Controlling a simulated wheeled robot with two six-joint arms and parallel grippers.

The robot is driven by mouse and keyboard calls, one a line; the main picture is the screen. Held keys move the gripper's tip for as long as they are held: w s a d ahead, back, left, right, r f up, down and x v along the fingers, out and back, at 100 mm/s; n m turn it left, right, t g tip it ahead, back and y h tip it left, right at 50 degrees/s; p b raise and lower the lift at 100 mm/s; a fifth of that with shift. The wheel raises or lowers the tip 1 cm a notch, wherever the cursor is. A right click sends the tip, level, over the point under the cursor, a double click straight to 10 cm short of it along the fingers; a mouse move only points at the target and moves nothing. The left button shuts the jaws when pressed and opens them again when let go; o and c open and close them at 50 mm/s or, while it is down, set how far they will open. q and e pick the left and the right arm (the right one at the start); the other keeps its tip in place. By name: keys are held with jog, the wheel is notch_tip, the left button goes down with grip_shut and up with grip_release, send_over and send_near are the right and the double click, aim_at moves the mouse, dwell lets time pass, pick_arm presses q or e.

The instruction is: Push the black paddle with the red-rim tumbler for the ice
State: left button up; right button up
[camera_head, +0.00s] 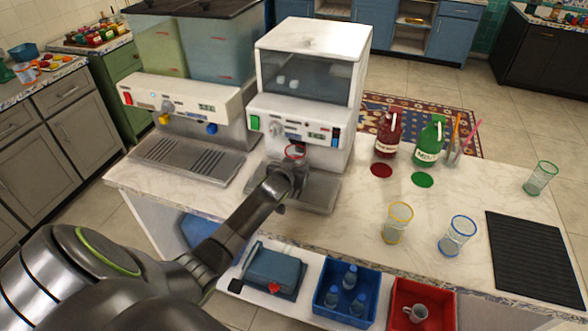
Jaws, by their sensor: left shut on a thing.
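The red-rim tumbler (293,152) shows only as a red ring at the front of the white ice machine (312,40), under its control panel. My left gripper (290,174) is shut on the tumbler and hides most of it. The tumbler is above the machine's metal drip tray (318,193). The black paddle is mostly hidden behind the tumbler and gripper, so I cannot tell whether the tumbler touches it. Pale ice pieces show behind the machine's dark window. My right gripper is not in view.
A two-tank drink dispenser (185,105) stands to the left. Red (388,134) and green (429,142) bottles stand to the right. Yellow-rim (397,223), blue-rim (457,236) and green-rim (540,178) tumblers stand near a black ribbed mat (535,257). Blue (330,310) and red (400,318) crates sit lower in front.

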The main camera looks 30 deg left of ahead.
pick_arm(q)
jog(key=shift+w, duration=0.2)
jog(key=shift+s+d+r+p, duration=0.1)
jog(key=shift+s+p, duration=0.25)
jog(key=shift+s, duration=0.15)
jog(key=shift+s+d+r+p, duration=0.1)
jog(key=shift+s+p, duration=0.2)
jog(key=shift+s, duration=0.15)
jog(key=shift+s+d+f+p, duration=0.15)
jog(key=shift+s+p, duration=0.2)
jog(key=shift+s, duration=0.4)
jog(key=shift+s+d+p, duration=0.15)
jog(key=shift+s+p, duration=0.2)
jog(key=shift+s, duration=0.4)
jog(key=shift+s, duration=0.1)
jog(key=shift+s+d+p, duration=0.1)
jog(key=shift+s+p, duration=0.2)
jog(key=s+p, duration=0.1)
jog(key=s, duration=0.1)
jog(key=s+d, duration=0.1)
jog(key=s, duration=0.2)
jog(key=s+d+p, duration=0.1)
jog(key=s, duration=0.1)
jog(key=shift+s+p, duration=0.3)
jog(key=shift+s, duration=0.1)
jog(key=shift+s+d, duration=0.1)
jog(key=shift+s, duration=0.5)
